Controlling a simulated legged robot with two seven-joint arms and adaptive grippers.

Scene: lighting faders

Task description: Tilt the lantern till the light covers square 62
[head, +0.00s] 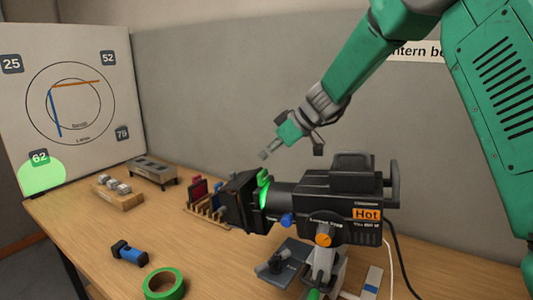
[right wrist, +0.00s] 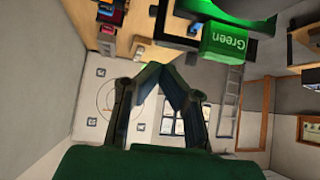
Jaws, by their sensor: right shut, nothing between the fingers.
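The black lantern (head: 325,195), marked "Hot", stands on the bench with its barrel facing left and a green glow at its front. An orange knob (head: 322,240) and a blue knob (head: 287,220) show on it. Its green light patch (head: 42,180) falls low on the white board. Square 62 (head: 39,158) sits at the patch's upper edge; it looks green, and the patch overlaps at least its lower part. My right gripper (head: 265,154) is above the lantern's front, apart from it. Its fingers meet in the right wrist view (right wrist: 160,72), empty. My left gripper is out of view.
The white board (head: 105,110) also bears squares 25, 52 and 75. Green tape (head: 163,284), a blue cylinder (head: 129,253), a wooden block with pale pieces (head: 117,192) and a slotted rack (head: 206,210) lie on the bench. A cable hangs right of the lantern.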

